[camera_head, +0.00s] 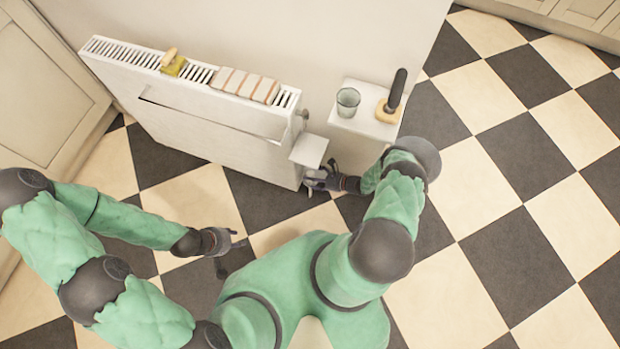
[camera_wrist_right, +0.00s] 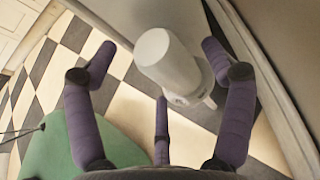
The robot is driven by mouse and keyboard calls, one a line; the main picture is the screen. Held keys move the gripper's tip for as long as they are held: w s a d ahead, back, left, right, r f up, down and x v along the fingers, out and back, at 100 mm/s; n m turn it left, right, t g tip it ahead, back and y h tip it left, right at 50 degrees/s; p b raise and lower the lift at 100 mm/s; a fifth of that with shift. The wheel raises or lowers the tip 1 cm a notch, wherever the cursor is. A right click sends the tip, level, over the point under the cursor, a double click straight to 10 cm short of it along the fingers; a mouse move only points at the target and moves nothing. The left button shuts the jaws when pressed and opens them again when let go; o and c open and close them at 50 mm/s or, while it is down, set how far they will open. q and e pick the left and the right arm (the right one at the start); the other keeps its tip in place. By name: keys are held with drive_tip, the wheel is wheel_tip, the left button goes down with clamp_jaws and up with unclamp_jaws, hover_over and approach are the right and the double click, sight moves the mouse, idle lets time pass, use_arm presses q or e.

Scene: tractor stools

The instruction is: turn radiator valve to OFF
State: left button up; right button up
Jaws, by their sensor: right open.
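The white radiator (camera_head: 200,130) stands along the wall in the head view. In the right wrist view the white cylindrical valve head (camera_wrist_right: 168,60) sits on a pale fitting close to a flat upright surface. My right gripper (camera_head: 325,175) is low at the radiator's right end. In the wrist view its purple-grey fingers (camera_wrist_right: 162,85) are spread open around the valve head, with visible gaps. Any OFF marking is too small to read. My left gripper (camera_head: 230,246) is open and empty above the floor in front of the radiator.
A yellow sponge with a brush (camera_head: 172,63) and a folded striped cloth (camera_head: 245,84) lie on the radiator. A white wall shelf (camera_head: 362,122) holds a glass (camera_head: 347,101) and a dark-handled brush (camera_head: 396,92). Checkered floor is clear at right.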

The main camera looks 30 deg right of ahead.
drive_tip(key=shift+x, duration=0.9)
drive_tip(key=c, duration=1.2)
drive_tip(key=shift+o, duration=0.2)
drive_tip(key=shift+a+r+m+t+h+p, duration=0.15)
drive_tip(key=shift+m+t+h+p, duration=0.25)
drive_tip(key=shift+m, duration=0.2)
drive_tip(key=shift+w+m+t+h+p, duration=0.1)
drive_tip(key=shift+m+t+h+p, duration=0.55)
drive_tip(key=shift+m+h, duration=0.4)
drive_tip(key=o, duration=1.2)
drive_tip(key=shift+c, duration=0.2)
